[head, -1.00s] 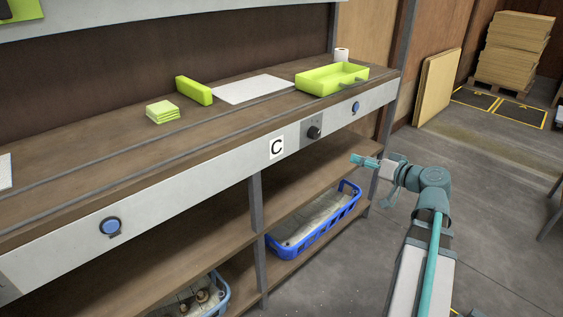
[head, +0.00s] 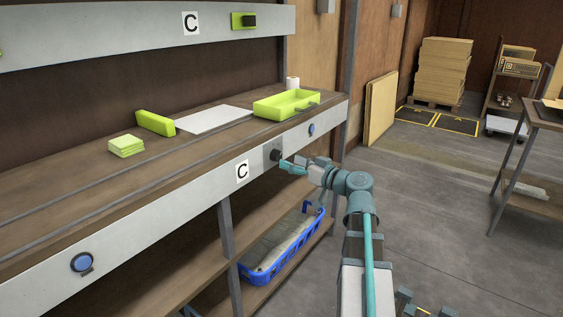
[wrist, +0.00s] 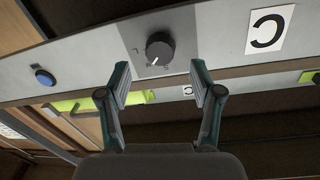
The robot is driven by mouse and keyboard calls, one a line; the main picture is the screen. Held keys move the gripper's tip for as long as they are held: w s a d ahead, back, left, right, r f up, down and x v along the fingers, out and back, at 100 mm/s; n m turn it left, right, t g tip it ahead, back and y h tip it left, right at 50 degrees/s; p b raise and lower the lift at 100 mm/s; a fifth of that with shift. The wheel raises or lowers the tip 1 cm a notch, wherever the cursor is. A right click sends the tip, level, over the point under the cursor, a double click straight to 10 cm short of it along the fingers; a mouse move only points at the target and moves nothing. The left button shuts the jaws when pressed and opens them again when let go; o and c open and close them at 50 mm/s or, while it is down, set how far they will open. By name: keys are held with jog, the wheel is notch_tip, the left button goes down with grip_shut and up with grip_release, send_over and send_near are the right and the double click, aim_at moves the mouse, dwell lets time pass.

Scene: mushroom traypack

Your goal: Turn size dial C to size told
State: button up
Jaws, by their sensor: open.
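The size dial (head: 276,154) is a black round knob on a grey plate in the bench's front panel. It lies just right of the white C label (head: 242,172). In the wrist view the dial (wrist: 160,48) shows a small white mark near its lower edge; the scale markings are too small to read. My gripper (head: 287,164) is close in front of the dial. In the wrist view my gripper (wrist: 160,77) is open and empty, with a finger to either side below the knob, not clasping it.
A blue button (head: 311,129) is right of the dial, another (head: 82,263) far left. A green tray (head: 286,104) stands on the bench (head: 60,202) above. A blue crate (head: 283,258) sits on the lower shelf. A second C sign (head: 191,23) is overhead beside a green box (head: 243,20).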

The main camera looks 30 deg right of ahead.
aim_at(279, 157)
jog(key=shift+b+x, duration=0.35)
jog(key=shift+x, duration=2)
jog(key=c, duration=1.2)
jog(key=shift+o, duration=0.2)
